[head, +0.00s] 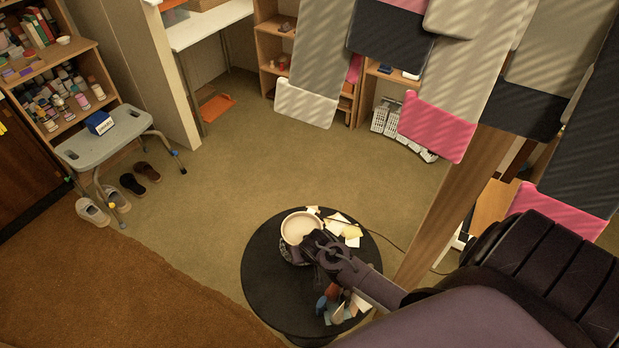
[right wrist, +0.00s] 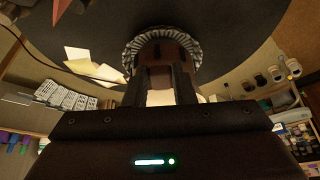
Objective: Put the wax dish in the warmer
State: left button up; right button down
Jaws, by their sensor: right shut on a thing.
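The wax dish (head: 299,226), round and cream inside, is at the back left part of the round black table in the head view. The warmer (head: 287,252), with a dark patterned side, shows just below and left of the dish. My right gripper (head: 317,243) is shut on the dish at its near right side. In the right wrist view, the gripper's fingers (right wrist: 159,82) point at a ribbed, round rim with brown inside, and a pale patch shows between them. I cannot tell whether the dish touches the warmer. My left gripper is not in view.
A wooden post (head: 450,205) and hanging cloths (head: 435,128) stand right. A grey stool (head: 105,140) is far left. Carpet between is clear.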

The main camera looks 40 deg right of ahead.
jog(key=shift+f, duration=0.1)
jog(key=c, duration=1.2)
grip_release()
jog(key=v, duration=1.2)
jog(key=shift+s, duration=0.1)
